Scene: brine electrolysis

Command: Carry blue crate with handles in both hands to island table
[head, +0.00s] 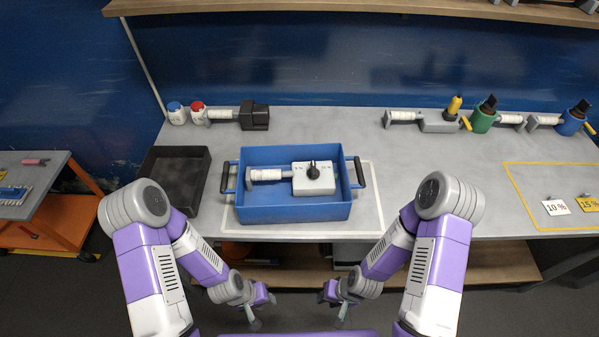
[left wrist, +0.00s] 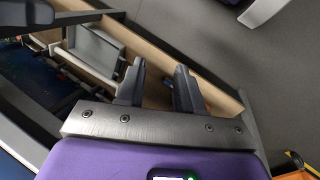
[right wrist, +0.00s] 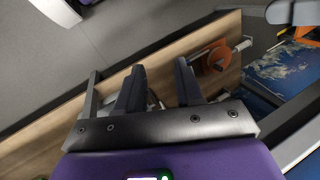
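The blue crate (head: 295,214) sits upright on the grey workbench. Its black handles (head: 226,177) (head: 360,172) stand out at its left and right ends. Inside it lies a grey device with a white cylinder and a black knob (head: 313,172). My left gripper (head: 262,310) is in front of the bench, below and apart from the crate; its fingers are spread and empty in the left wrist view (left wrist: 160,78). My right gripper (head: 332,308) mirrors it, with open, empty fingers in the right wrist view (right wrist: 160,78). I cannot identify the island table.
A black tray (head: 178,178) stands just left of the crate. Bottles and a device stand behind it; more devices stand at the back right. A yellow-outlined area with label cards (head: 556,208) is at right. An orange trolley (head: 45,235) stands left. A shelf lies under the bench.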

